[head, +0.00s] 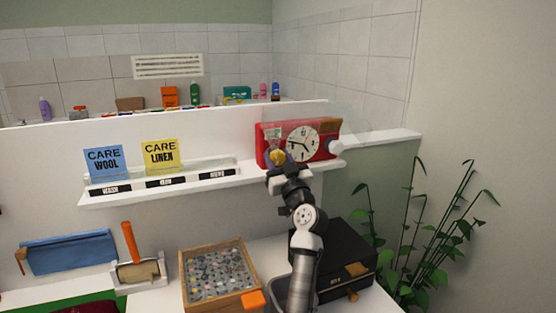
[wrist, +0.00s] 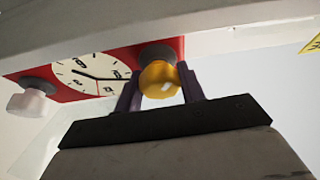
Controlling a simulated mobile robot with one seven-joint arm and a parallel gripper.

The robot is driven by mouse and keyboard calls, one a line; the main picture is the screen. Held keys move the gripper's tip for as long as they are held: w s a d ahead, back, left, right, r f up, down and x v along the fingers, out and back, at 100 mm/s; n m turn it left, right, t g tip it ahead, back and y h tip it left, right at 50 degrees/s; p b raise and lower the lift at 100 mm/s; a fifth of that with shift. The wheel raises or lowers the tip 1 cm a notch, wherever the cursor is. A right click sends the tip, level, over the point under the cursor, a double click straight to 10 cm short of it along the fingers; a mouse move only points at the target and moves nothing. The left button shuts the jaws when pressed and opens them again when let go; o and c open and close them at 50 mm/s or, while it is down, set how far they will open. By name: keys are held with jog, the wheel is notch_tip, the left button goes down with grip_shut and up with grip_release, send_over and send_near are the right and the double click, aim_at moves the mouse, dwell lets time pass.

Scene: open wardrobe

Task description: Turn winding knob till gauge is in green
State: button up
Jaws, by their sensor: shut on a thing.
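The red clock (head: 322,146) stands at the right end of the white shelf, with a round white dial; the clock also shows in the wrist view (wrist: 62,95). The yellow winding knob (wrist: 160,78) sits on a dark round base on the clock's face, to one side of the dial. My gripper (head: 277,157) is at the knob, shut on it, with one dark finger on each side. A small gauge-like panel (head: 273,133) shows above the knob in the head view, but its reading is too small to tell. A white knob (wrist: 28,104) is at the clock's other end.
A blue "CARE WOOL" card (head: 104,162) and a yellow "CARE LINEN" card (head: 160,156) stand on the shelf to the left. Below are a wooden box of small items (head: 183,280) and a black box (head: 352,262). A plant (head: 430,235) stands at the right.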

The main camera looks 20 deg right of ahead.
jog(key=shift+m, duration=0.3)
jog(key=m+h, duration=0.1)
jog(key=m, duration=0.1)
jog(key=m+h+p, duration=0.1)
jog(key=m, duration=0.1)
jog(key=shift+a+m+h+p, duration=0.15)
jog(key=shift+m+h+p, duration=0.15)
jog(key=shift+m+h, duration=0.1)
jog(key=m+g+h, duration=0.1)
jog(key=m, duration=0.3)
jog(key=m+h, duration=0.2)
jog(key=m, duration=0.1)
jog(key=shift+m+g+h, duration=0.3)
jog(key=shift+m+g, duration=0.1)
jog(key=o, duration=1)
jog(key=shift+s, duration=0.1)
